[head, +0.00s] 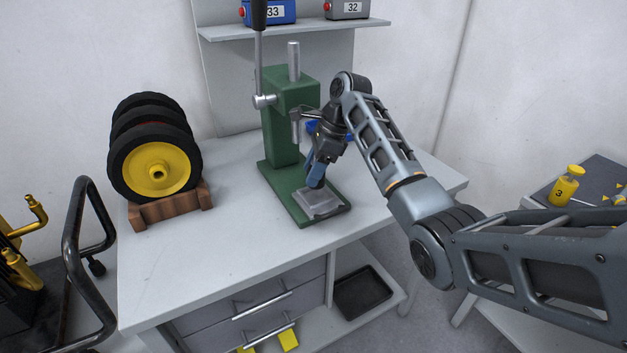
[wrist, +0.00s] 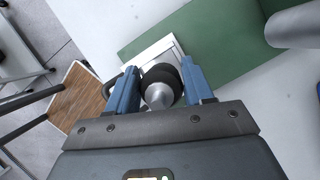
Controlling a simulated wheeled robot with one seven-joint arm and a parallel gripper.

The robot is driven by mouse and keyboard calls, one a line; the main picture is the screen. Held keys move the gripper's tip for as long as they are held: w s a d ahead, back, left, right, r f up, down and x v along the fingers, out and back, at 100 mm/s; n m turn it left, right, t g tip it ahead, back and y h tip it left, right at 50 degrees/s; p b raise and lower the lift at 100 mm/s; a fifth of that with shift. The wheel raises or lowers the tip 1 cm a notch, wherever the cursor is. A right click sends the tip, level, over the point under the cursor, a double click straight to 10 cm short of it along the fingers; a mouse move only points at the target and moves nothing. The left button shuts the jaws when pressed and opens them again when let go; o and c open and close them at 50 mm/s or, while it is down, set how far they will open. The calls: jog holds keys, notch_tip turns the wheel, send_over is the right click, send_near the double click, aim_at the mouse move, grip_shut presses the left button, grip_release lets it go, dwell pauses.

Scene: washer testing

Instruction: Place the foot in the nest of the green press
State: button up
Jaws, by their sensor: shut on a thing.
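The green press (head: 288,130) stands on the white workbench, with a lever and a steel ram. Its nest (head: 325,203) is a light metal plate at the front of the green base; it also shows in the wrist view (wrist: 148,54). My gripper (head: 317,178) is low over the nest, in front of the press column. In the wrist view my gripper (wrist: 160,86) has its blue fingers shut on the foot (wrist: 160,93), a black round part with a metal stud facing the camera. The foot covers part of the nest. I cannot tell whether it touches the plate.
Black wheels with a yellow hub (head: 155,172) sit in a wooden rack (head: 172,208) on the bench's left. Numbered boxes (head: 268,12) stand on the shelf above. The bench front (head: 215,265) is clear.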

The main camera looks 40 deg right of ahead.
jog(key=shift+f, duration=1.9)
jog(key=shift+f+p, duration=0.1)
jog(key=shift+p, duration=0.2)
jog(key=o, duration=1.1)
jog(key=v, duration=1.2)
